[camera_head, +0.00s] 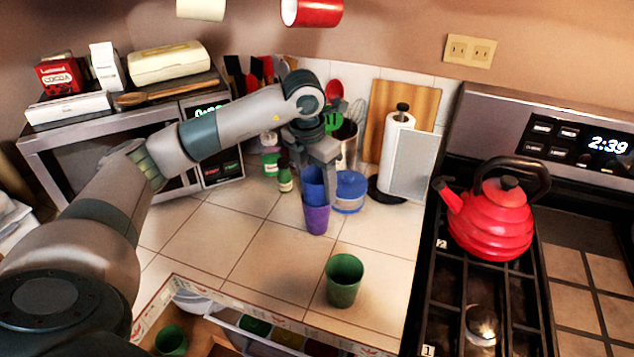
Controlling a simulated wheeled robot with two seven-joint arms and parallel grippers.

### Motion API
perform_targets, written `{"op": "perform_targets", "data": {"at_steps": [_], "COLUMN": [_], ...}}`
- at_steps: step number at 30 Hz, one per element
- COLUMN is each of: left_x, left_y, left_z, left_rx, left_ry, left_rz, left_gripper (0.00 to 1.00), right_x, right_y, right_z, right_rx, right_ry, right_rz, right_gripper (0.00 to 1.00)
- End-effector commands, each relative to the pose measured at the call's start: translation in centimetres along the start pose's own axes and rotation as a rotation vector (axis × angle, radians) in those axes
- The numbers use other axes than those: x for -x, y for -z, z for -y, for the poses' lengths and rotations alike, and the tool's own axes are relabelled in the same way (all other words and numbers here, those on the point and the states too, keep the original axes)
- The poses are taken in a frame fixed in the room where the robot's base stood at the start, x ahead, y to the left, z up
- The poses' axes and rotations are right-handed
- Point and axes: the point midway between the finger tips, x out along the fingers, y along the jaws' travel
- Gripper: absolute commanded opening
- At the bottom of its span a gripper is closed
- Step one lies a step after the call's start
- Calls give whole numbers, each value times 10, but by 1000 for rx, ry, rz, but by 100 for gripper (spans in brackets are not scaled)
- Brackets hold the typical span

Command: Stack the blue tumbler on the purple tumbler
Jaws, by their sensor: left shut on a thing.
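The purple tumbler (316,218) stands upright on the tiled counter near the middle of the head view. The blue tumbler (314,187) is directly above it, and its lower end meets or sits just inside the purple rim; I cannot tell whether it rests there. My left gripper (319,172) reaches in from the left, points down and is shut on the blue tumbler, with a finger covering part of its right side. My right gripper is not in view.
A green tumbler (344,280) stands in front on the counter. A blue-lidded container (350,191) is close to the right of the purple tumbler. Bottles (284,178) stand behind left. A paper towel roll (397,146) and the stove with a red kettle (490,218) are right. An open drawer (262,332) is below.

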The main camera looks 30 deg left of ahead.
Motion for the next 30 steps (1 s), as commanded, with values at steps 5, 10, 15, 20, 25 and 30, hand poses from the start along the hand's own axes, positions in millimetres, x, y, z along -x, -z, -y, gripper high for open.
{"op": "perform_targets", "data": {"at_steps": [5,10,15,20,25,30], "left_x": [-5,-9,-13,-13,-13,-12], "left_y": [1,1,2,3,3,2], "left_z": [0,0,0,0,0,0], "left_rx": [0,0,0,0,0,0], "left_ry": [0,0,0,0,0,0], "left_rz": [0,0,-1,-4,-3,-2], "left_gripper": [35,35,35,67,76,76], "right_x": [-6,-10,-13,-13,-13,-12], "right_y": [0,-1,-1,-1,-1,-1], "right_z": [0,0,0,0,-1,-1], "right_rx": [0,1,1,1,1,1], "right_ry": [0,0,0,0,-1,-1], "right_rz": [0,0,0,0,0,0], "right_gripper": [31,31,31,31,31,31]}}
